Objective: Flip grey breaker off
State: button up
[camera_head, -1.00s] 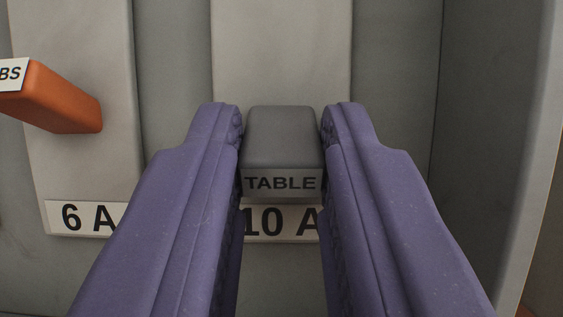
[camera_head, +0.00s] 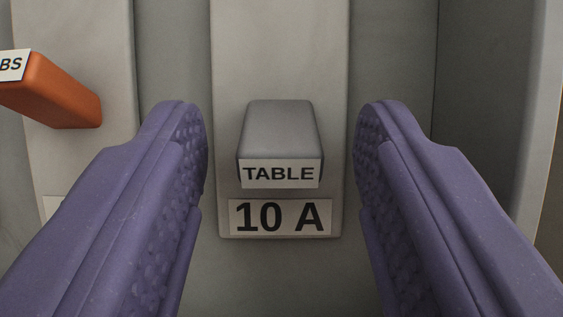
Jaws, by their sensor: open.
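The grey breaker lever (camera_head: 279,134) sticks out from its pale breaker body (camera_head: 280,50) in the middle of the view. Its front edge bears a "TABLE" label, and a "10 A" label sits below it on the body. The lever sits low on the body, just above the "10 A" label. My gripper (camera_head: 281,130) is open, with one purple finger on each side of the lever. There is a clear gap between each finger and the lever, and nothing is held.
An orange breaker lever (camera_head: 55,92) with a label ending in "BS" stands to the left, near my left finger. A grey panel side wall (camera_head: 490,80) rises at the right. The flat panel below the breaker looks clear.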

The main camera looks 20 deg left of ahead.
jog(key=p+v, duration=0.1)
jog(key=v, duration=0.6)
jog(key=shift+s+d+f, duration=0.15)
jog(key=shift+s+f, duration=0.15)
jog(key=shift+s, duration=0.1)
